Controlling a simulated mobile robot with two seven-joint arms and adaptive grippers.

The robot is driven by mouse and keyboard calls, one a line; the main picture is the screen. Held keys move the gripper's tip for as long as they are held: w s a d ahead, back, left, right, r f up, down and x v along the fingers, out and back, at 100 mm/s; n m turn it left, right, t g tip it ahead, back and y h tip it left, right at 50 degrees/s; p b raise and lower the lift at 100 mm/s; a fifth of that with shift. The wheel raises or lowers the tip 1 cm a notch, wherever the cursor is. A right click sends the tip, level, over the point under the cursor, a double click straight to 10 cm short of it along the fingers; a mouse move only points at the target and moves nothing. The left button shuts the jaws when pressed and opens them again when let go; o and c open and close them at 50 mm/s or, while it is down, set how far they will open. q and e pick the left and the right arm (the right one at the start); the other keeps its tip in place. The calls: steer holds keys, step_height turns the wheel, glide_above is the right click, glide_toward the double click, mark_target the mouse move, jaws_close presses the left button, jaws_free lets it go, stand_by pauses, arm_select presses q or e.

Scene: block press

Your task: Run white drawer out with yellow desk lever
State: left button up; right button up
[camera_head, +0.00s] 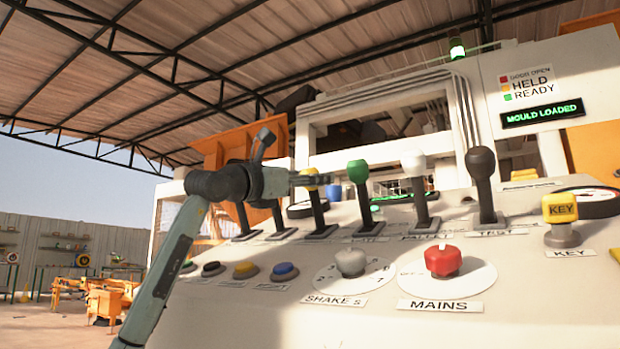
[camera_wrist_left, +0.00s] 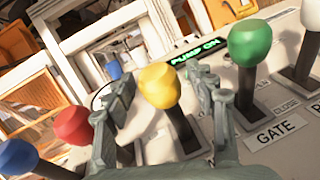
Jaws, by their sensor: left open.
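The yellow-knobbed desk lever (camera_head: 314,205) stands on the sloping console, partly behind my left gripper in the head view. In the left wrist view its yellow knob (camera_wrist_left: 158,86) lies between the two grey fingers. My left gripper (camera_head: 310,179) is open, with its fingers on either side of the knob. I see a gap on the right side; whether the left finger touches cannot be told. The lever looks close to upright with a slight tilt. I cannot pick out a white drawer in the white machine frame (camera_head: 390,100). My right gripper is not in view.
A green lever (camera_head: 358,172) stands right of the yellow one, then white (camera_head: 413,163) and black (camera_head: 480,163) levers. A red knob (camera_wrist_left: 73,126) and a blue knob (camera_wrist_left: 17,157) are on its left. Several buttons and dials sit in front. A display (camera_head: 542,113) reads MOULD LOADED.

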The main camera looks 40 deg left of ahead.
arm_select(q)
steer(key=v, duration=1.2)
steer(key=shift+f, duration=0.1)
